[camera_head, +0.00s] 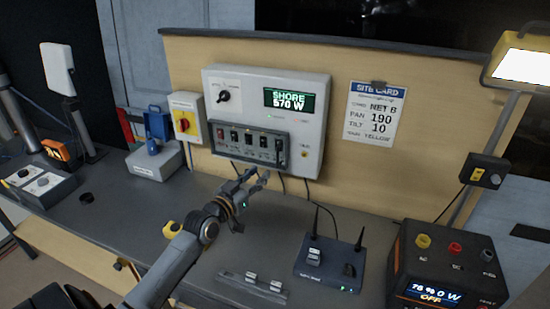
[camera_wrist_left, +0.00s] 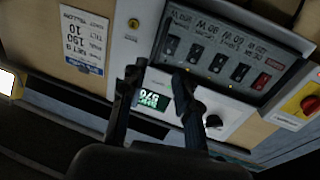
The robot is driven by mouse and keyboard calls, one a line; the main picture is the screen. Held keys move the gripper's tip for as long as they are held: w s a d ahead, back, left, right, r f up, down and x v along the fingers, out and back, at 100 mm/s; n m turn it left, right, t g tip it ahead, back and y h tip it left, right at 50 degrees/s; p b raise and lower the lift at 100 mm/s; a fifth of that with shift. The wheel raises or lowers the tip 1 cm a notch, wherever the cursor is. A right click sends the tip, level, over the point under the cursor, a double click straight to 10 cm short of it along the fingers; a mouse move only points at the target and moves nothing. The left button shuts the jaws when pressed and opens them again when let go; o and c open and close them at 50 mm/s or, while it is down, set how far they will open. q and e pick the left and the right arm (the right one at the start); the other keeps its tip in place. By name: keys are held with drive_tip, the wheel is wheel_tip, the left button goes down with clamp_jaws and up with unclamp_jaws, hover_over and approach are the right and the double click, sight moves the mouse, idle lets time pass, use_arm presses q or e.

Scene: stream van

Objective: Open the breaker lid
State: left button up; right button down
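The breaker panel (camera_head: 249,145) is a dark framed strip with several switches, low on the front of a grey power box (camera_head: 300,135). A smoky cover seems to lie flat over the switches, which looks like the lid shut; its exact edges are hard to tell. In the left wrist view the panel (camera_wrist_left: 222,55) appears upside down, with a red switch at its right end. My left gripper (camera_head: 256,177) is just below the panel in the head view. Its two fingers (camera_wrist_left: 158,76) are apart with nothing between them. I cannot tell whether a fingertip touches the lid. My right gripper is not in view.
The box also carries a knob (camera_head: 224,96) and a green display (camera_head: 289,99). A yellow box with a red switch (camera_head: 184,118) is at its left. A router with antennas (camera_head: 328,264) and a power unit (camera_head: 440,270) stand on the desk at right.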

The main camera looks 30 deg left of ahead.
use_arm(q)
drive_tip(key=w, duration=1)
drive_tip(key=shift+a+p, duration=0.2)
drive_tip(key=shift+p, duration=0.25)
drive_tip(key=shift+f, duration=0.1)
clamp_jaws()
